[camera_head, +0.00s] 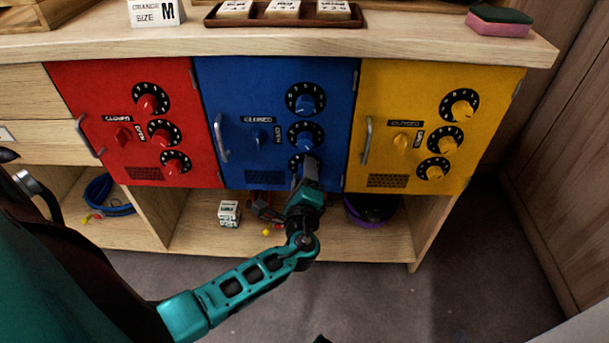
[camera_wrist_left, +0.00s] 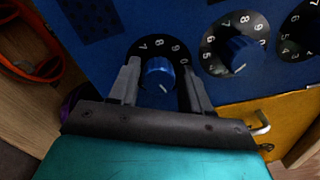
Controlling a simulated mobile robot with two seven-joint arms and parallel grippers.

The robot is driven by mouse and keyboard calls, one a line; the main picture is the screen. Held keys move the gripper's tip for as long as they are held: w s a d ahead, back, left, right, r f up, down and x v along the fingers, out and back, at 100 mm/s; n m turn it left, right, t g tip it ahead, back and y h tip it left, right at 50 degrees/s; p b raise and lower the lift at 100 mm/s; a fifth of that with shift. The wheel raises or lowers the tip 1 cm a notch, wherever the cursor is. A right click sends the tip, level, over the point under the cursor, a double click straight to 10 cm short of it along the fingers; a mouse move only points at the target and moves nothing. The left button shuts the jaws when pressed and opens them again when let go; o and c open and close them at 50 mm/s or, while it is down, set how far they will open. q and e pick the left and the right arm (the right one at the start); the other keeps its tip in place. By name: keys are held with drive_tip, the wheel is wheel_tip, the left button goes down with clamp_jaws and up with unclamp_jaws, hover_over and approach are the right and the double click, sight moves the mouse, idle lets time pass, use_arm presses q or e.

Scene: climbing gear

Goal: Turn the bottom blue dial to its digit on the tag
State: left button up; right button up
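The bottom blue dial (camera_wrist_left: 158,73) is a round blue knob on a black digit plate. In the left wrist view it sits between the fingers of my left gripper (camera_wrist_left: 161,86), which is open with a gap on each side. Digits 7, 8, 9 and 0 show on the plate's far rim; the near part is hidden. In the head view my left gripper (camera_head: 308,172) covers most of this dial on the blue door (camera_head: 228,85). White tags (camera_head: 283,7) lie in a brown tray; their writing is too small to read surely. My right gripper is not in view.
The middle blue dial (camera_head: 304,137) and top blue dial (camera_head: 305,104) are above. A red door (camera_head: 90,85) and yellow door (camera_head: 400,85) flank the blue one. The shelf below holds gear; floor in front is clear.

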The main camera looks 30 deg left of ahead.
use_arm(q)
drive_tip(key=shift+o, duration=1.1)
drive_tip(key=shift+s+d, duration=0.1)
drive_tip(key=shift+s, duration=0.1)
drive_tip(key=p+v, duration=0.1)
drive_tip(key=v, duration=1.1)
drive_tip(key=shift+s+p, duration=0.3)
drive_tip(key=shift+p, duration=0.1)
drive_tip(key=shift+d, duration=0.1)
